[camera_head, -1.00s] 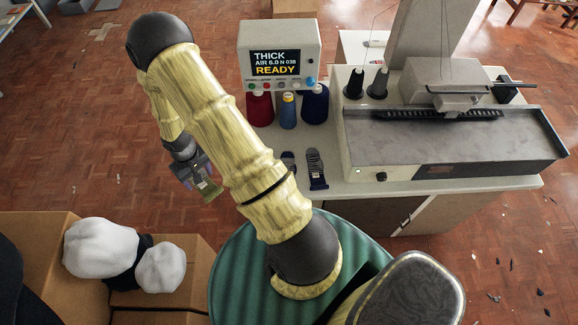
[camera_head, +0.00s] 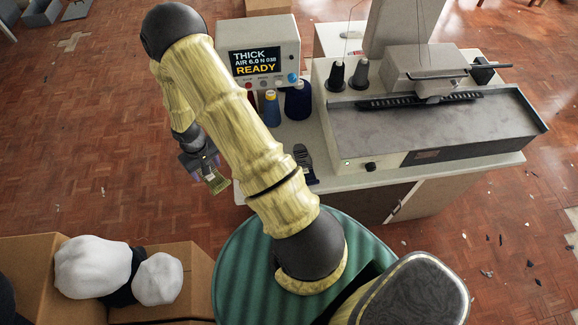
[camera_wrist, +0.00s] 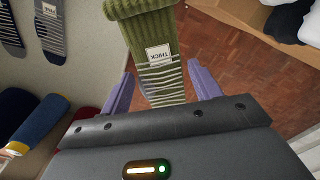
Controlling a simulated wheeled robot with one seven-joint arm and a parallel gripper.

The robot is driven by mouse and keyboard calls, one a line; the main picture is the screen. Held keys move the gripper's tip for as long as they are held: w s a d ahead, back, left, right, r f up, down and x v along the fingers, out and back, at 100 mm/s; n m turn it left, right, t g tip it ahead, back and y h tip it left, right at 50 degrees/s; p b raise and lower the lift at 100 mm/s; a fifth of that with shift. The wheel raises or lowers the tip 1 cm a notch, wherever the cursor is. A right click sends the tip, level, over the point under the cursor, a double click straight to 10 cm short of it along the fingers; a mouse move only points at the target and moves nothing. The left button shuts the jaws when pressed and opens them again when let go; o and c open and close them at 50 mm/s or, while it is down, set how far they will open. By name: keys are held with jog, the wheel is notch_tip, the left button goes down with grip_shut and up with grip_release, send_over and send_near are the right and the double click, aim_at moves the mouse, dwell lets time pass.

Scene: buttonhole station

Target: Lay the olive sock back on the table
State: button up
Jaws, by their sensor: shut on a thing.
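The olive sock (camera_wrist: 165,80) is ribbed, with pale stripes and a white label reading THICK. It lies between the purple fingers of my gripper (camera_wrist: 159,72), which is shut on it. In the head view the olive sock (camera_head: 217,183) shows as a small green piece at the tip of my gripper (camera_head: 205,171). Both are just left of the pale table (camera_head: 330,195), over the floor. The wrist view shows the table (camera_wrist: 75,75) to the left of the sock and brown floor to its right. Part of the sock is cut off at the top of the wrist view.
Grey striped socks lie on the table; one (camera_head: 304,163) is partly behind my arm. Thread cones (camera_head: 298,101), a display box (camera_head: 258,52) reading READY and a sewing machine (camera_head: 430,115) stand there. A cardboard box (camera_head: 197,275) with white bundles is at lower left.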

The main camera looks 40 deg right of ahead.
jog(key=shift+d, duration=0.15)
jog(key=shift+d+f+b, duration=0.2)
jog(key=shift+d+b, duration=0.05)
jog(key=shift+b, duration=0.25)
jog(key=s+d+f+m+b, duration=0.2)
jog(key=d+m+b, duration=0.4)
jog(key=d+b, duration=0.6)
jog(key=s+b, duration=0.1)
jog(key=b, duration=0.4)
jog(key=shift+d+m, duration=0.2)
jog(key=shift+m, duration=0.2)
jog(key=shift+f, duration=0.1)
jog(key=shift+f, duration=3.05)
jog(key=shift+f, duration=1.9)
